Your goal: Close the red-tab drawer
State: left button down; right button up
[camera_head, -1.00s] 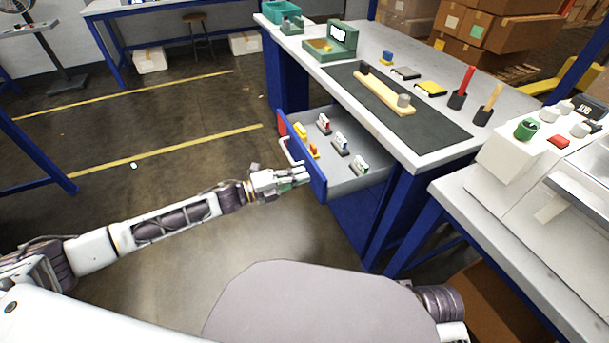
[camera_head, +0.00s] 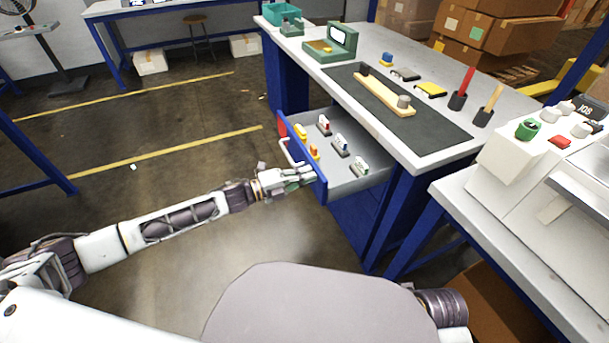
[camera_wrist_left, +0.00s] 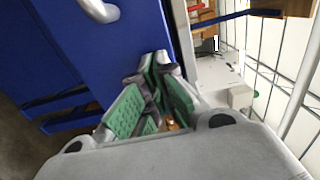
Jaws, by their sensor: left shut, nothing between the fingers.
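The red-tab drawer (camera_head: 352,186) stands open from the blue workbench, with a blue front, a grey interior and a pale bar handle (camera_head: 290,153). Its red tab (camera_head: 282,124) is at the far end of the front. Several small coloured pieces lie inside. My left gripper (camera_head: 306,175) is shut and empty, its tips at or very near the near half of the drawer front; I cannot tell if they touch. In the left wrist view the green-padded fingers (camera_wrist_left: 157,90) are together beside the blue front (camera_wrist_left: 110,55), with the handle (camera_wrist_left: 98,8) above. My right gripper is not in view.
The bench top holds a dark mat (camera_head: 430,130) with a wooden piece (camera_head: 383,94), and a green device (camera_head: 331,43). A white machine (camera_head: 545,165) stands at the right. The floor left of the drawer is clear.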

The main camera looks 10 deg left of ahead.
pick_arm(q)
jog(key=x, duration=1.2)
jog(key=shift+w+d, duration=0.2)
jog(key=shift+d, duration=0.1)
jog(key=b+x, duration=0.1)
jog(key=x, duration=0.6)
jog(key=b+x, duration=0.1)
jog(key=x, duration=0.3)
jog(key=shift+d+f, duration=0.1)
jog(key=shift+b+x, duration=0.3)
jog(key=shift+x, duration=0.5)
jog(key=shift+w, duration=0.15)
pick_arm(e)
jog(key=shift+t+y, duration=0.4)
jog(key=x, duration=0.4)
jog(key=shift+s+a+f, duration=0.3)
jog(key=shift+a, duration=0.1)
pick_arm(q)
jog(key=shift+r, duration=0.3)
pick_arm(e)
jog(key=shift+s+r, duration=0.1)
